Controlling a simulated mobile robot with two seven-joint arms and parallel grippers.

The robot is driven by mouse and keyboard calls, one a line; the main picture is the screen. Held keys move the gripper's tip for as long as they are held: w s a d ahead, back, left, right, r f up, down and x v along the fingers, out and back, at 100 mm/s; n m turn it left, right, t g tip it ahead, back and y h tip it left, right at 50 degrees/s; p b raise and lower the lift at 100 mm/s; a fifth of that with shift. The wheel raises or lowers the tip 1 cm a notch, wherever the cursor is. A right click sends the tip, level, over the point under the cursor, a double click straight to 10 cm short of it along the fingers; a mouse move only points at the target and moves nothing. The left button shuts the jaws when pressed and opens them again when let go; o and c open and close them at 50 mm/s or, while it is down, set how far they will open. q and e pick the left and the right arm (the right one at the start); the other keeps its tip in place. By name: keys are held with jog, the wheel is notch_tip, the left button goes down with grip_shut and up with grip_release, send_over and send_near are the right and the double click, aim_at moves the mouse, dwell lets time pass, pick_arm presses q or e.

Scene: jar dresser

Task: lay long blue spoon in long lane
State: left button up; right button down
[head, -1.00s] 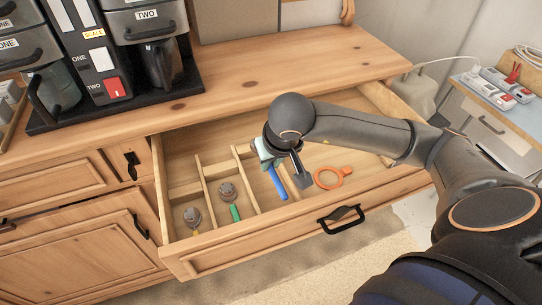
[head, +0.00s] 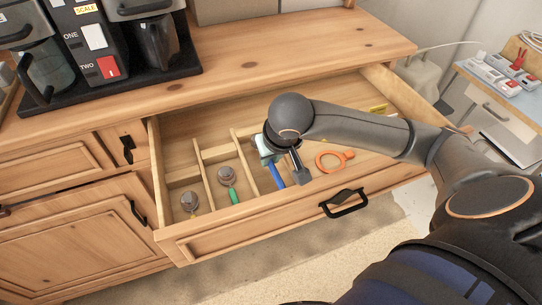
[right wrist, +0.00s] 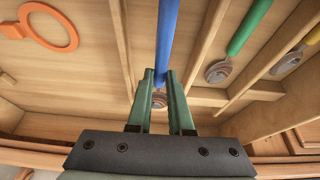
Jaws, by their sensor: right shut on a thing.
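The long blue spoon shows its blue handle (head: 276,174) in the head view, just right of a lane divider (head: 245,160). My right gripper (right wrist: 161,82) is shut on the spoon. The long lane (right wrist: 188,45) shows under the spoon, between two wooden dividers. I cannot tell whether the spoon touches the lane floor. My arm hides part of the lane in the head view. My left gripper is out of view.
A green-handled spoon (head: 230,182) and a shorter one with a yellowish end (head: 190,203) lie in the lanes to the left. An orange ring (head: 334,161) lies to the right. The open drawer's front (head: 290,212) has a black handle. Coffee machines (head: 110,50) stand on the top.

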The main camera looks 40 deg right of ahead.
jog(key=c, duration=0.7)
grip_release()
jog(key=shift+c, duration=0.2)
jog(key=v, duration=1.2)
jog(key=shift+r, duration=0.25)
jog(key=shift+s, duration=0.15)
